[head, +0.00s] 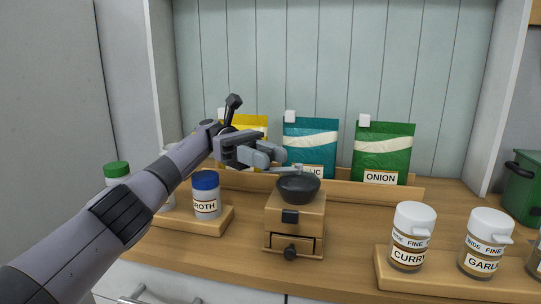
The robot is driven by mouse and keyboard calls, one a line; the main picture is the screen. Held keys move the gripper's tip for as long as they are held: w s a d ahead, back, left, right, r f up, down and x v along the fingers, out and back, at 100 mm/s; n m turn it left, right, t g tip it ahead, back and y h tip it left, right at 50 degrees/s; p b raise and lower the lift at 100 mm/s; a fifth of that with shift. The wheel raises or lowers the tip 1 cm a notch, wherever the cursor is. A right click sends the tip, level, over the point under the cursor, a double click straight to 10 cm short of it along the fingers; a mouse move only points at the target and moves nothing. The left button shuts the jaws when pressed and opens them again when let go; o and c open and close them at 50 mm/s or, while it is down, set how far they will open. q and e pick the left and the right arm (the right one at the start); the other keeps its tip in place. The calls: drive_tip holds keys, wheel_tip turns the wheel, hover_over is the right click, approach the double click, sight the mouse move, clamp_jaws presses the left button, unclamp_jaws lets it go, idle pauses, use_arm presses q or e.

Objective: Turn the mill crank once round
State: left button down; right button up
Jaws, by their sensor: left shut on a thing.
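The mill is a wooden box (295,212) with a dark round bowl (299,188) on top and a small drawer (291,246) with a dark knob at its front. A thin grey crank (291,169) sits above the bowl, its arm pointing left toward my gripper. My left gripper (276,157) reaches in from the left and is shut at the outer end of the crank, just behind and left of the bowl. Its fingers hide the crank's handle. My right gripper is out of view.
Yellow, teal (310,136) and green (383,148) packets stand in a wooden rack behind the mill. A blue-lidded jar (206,196) stands on a tray at left. Curry (411,238) and garlic (483,244) shakers stand on a tray at right. The counter right of the mill is clear.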

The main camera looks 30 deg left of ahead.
use_arm(q)
drive_tip(key=shift+f, duration=0.1)
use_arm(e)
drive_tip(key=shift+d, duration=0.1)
use_arm(q)
drive_tip(key=c, duration=0.8)
unclamp_jaws()
drive_tip(key=shift+c, duration=0.2)
drive_tip(key=shift+r, duration=0.35)
wheel_tip(320, 180, up, 13)
drive_tip(key=p, duration=0.8)
wheel_tip(320, 180, up, 6)
drive_tip(key=p, duration=0.6)
hover_over(266, 150)
drive_tip(key=shift+r, duration=0.2)
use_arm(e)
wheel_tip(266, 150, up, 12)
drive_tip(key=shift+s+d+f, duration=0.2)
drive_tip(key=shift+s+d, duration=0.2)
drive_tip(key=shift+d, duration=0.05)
use_arm(q)
drive_tip(key=shift+s+f, duration=0.1)
